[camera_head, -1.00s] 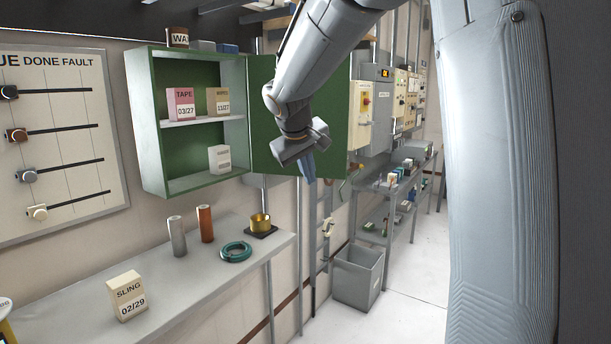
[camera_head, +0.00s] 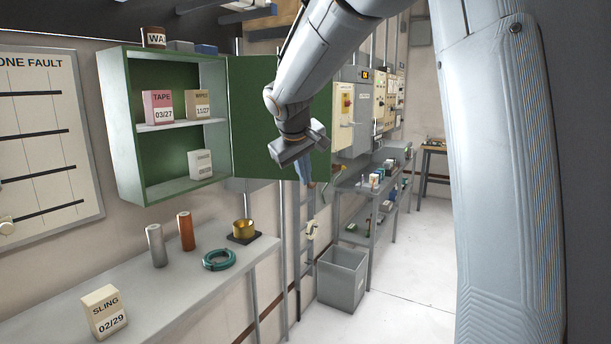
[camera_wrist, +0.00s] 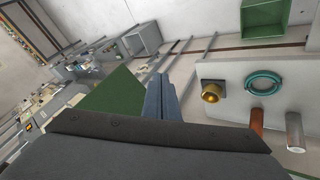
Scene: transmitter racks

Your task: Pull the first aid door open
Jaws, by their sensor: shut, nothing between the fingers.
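The green first aid cabinet (camera_head: 112,130) hangs on the wall at the left in the head view. Its green door (camera_head: 253,125) stands wide open, swung out to the right, and the shelves inside show. The door also shows as a green panel in the wrist view (camera_wrist: 115,95). My gripper (camera_head: 305,172) hangs pointing down in front of the door's right part, with its blue fingers near the lower edge. In the wrist view the fingers (camera_wrist: 161,98) are together and empty, just right of the door panel. My arm hides part of the door; I cannot tell whether they touch.
A grey bench (camera_head: 150,287) below the cabinet holds a sling box (camera_head: 104,312), two cylinders, a teal ring (camera_head: 219,259) and a brass cup (camera_head: 244,229). A grey bin (camera_head: 343,278) stands on the floor. Clear floor (camera_head: 420,230) lies to the right.

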